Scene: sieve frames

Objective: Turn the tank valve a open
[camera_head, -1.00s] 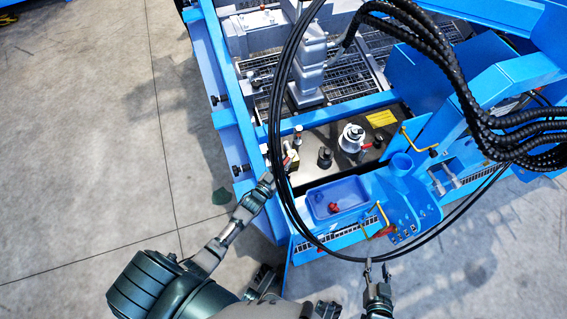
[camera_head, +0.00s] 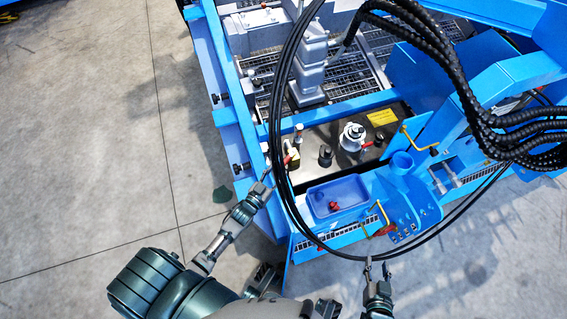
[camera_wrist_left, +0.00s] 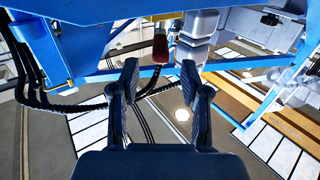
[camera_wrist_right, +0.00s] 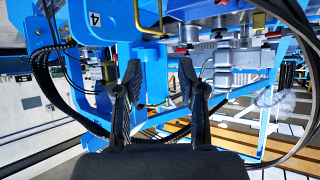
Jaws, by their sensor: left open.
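A small valve with a red handle (camera_head: 287,160) sits at the left end of the tank top, inside the blue frame. In the left wrist view its red grip (camera_wrist_left: 160,46) hangs just beyond my left fingers, between their lines and apart from them. My left gripper (camera_head: 266,181) is open and empty, short of the handle, lower left of it in the head view. The left fingers also show spread in the left wrist view (camera_wrist_left: 160,76). My right gripper (camera_head: 376,264) is open and empty in front of the machine; its spread fingers show in the right wrist view (camera_wrist_right: 160,78).
Black hoses (camera_head: 275,110) loop in front of the tank, close to my left gripper. A blue tray (camera_head: 350,190), a white-topped cap (camera_head: 352,134) and yellow handles (camera_head: 379,216) stand to the right. Another red handle (camera_head: 384,230) lies near the front edge. Open concrete floor (camera_head: 90,190) is at left.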

